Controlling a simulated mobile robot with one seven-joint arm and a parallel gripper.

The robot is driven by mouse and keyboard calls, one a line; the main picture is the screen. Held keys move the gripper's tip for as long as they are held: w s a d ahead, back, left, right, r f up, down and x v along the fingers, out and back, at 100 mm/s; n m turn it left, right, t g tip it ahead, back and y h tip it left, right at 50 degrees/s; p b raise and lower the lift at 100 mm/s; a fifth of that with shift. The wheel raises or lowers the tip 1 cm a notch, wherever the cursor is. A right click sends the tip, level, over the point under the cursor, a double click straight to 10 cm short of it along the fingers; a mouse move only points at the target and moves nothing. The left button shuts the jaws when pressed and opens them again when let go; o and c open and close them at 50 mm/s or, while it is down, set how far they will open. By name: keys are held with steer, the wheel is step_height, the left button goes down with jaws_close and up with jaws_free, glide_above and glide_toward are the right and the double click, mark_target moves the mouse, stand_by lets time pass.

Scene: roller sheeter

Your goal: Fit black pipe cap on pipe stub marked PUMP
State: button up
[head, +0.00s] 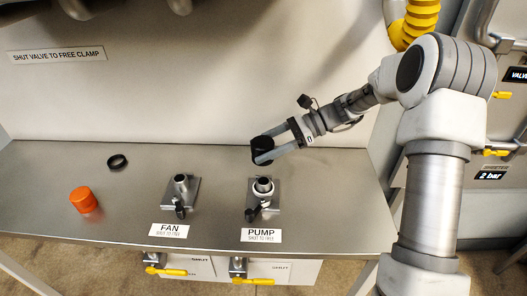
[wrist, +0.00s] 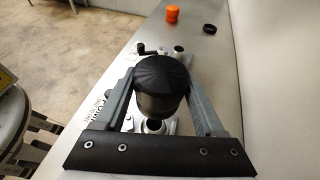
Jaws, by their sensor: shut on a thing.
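My gripper (head: 264,157) is shut on the black pipe cap (head: 263,143), which also shows between the fingers in the wrist view (wrist: 162,85). The cap is held above the pipe stub marked PUMP (head: 263,186) and apart from it in the head view. In the wrist view the PUMP stub (wrist: 153,126) shows partly below the cap, its opening largely hidden. The PUMP label (head: 261,235) is in front of the stub. The stub marked FAN (head: 180,183) stands to the left, open at the top, with its own label (head: 169,230).
An orange cap (head: 84,200) stands at the left of the metal bench (head: 120,232). A black ring-like piece (head: 117,162) lies behind it. Yellow-handled valves (head: 165,270) are below the front edge. A sign (head: 57,55) reads "SHUT VALVE TO FREE CLAMP".

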steer(key=b, duration=0.6)
glide_above(264, 181)
steer(key=shift+a+f, duration=0.1)
steer(key=shift+f, duration=3.7)
steer(key=shift+r+p, duration=0.15)
steer(key=shift+p, duration=0.45)
steer(key=shift+f, duration=0.3)
steer(key=shift+f, duration=0.35)
steer(key=shift+f, duration=0.4)
steer(key=shift+f, duration=0.45)
steer(key=shift+f, duration=0.25)
